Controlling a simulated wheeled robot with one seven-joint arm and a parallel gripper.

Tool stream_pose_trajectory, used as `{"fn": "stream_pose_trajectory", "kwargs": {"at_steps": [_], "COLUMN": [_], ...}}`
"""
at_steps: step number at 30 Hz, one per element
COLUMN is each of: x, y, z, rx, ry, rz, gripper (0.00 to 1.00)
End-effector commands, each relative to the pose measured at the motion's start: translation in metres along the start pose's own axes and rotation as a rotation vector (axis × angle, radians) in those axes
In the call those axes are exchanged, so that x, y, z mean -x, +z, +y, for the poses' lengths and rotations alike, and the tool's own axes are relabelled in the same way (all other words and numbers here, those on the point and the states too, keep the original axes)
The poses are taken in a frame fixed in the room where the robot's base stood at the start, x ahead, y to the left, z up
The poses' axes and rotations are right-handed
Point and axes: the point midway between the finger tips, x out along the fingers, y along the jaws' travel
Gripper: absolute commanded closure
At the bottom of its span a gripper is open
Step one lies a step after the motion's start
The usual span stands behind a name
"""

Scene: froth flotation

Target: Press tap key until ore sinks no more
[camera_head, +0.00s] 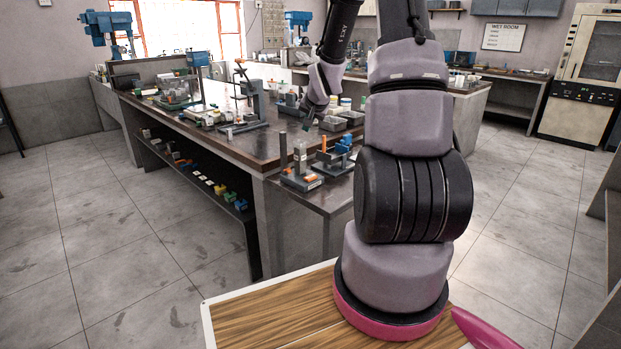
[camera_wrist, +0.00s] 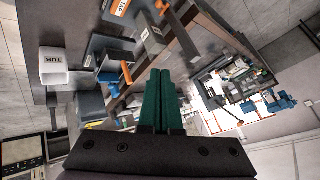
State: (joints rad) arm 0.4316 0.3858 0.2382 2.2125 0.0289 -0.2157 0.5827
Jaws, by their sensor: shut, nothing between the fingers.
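My gripper (camera_wrist: 162,75) is shut, its two green fingers together with nothing between them. In the head view my gripper (camera_head: 308,122) is over the bench's near end, pointing down. An orange-bordered plate (camera_wrist: 122,8), which seems to read TAP, is at the top of the wrist view, apart from the fingers. I cannot tell whether it is the key itself. A small base with an orange front (camera_head: 302,181) and a grey block stands on the lower shelf-like table in the head view. No ore can be made out.
A blue device with an orange part (camera_head: 340,155) stands beside the base. A dark upright post (camera_head: 283,150) is near it. The long bench (camera_head: 235,137) holds other apparatus. The floor at left is clear.

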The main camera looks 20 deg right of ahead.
Motion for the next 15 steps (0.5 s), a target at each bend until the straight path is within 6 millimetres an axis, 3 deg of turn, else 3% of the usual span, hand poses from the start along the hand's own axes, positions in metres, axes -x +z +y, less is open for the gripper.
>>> {"fn": "stream_pose_trajectory", "kwargs": {"at_steps": [1, 6, 10, 15], "x": [-0.019, -0.061, -0.078, -0.085], "y": [0.003, 0.007, 0.010, 0.011], "z": [0.010, 0.028, 0.036, 0.039], "rx": [-0.024, -0.084, -0.113, -0.124], "ry": [-0.004, -0.032, -0.045, -0.052], "rz": [-0.002, 0.015, 0.023, 0.028], "gripper": [1.00, 1.00, 1.00, 1.00]}}
